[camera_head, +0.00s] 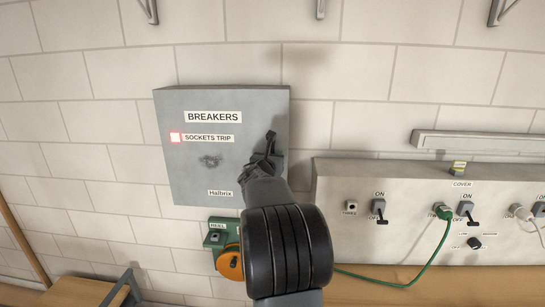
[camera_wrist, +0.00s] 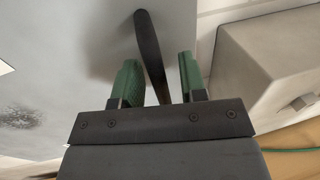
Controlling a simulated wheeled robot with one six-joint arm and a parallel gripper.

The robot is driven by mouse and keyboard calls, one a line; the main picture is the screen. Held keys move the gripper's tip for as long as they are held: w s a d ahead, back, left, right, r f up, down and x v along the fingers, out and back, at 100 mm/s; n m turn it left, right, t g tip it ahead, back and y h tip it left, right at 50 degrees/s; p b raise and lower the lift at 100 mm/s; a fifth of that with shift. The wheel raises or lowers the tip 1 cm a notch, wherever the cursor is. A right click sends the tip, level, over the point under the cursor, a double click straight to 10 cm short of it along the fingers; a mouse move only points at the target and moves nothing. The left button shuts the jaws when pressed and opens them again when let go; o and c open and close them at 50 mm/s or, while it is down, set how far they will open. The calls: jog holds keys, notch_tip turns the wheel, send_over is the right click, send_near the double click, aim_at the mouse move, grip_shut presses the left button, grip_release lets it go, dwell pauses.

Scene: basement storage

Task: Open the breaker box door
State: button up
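The grey breaker box (camera_head: 195,120) hangs on the block wall, and its front door looks closed. A dark handle (camera_head: 270,137) is near the door's right edge. My gripper (camera_head: 265,158) is in front of the handle and hides part of it. In the wrist view the dark handle (camera_wrist: 149,45) reaches down between the two green finger pads of my gripper (camera_wrist: 158,68). The fingers are apart, with gaps on both sides of the handle.
A grey switch panel (camera_head: 340,225) with several switches and plugged cords is at right, close beside the box; its side shows in the wrist view (camera_wrist: 265,65). Below the box is a green reel unit (camera_head: 215,237) with an orange part (camera_head: 230,264). A wooden bench (camera_head: 430,287) runs below the panel.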

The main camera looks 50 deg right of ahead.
jog(key=shift+c, duration=0.3)
grip_shut()
jog(key=shift+a, duration=0.1)
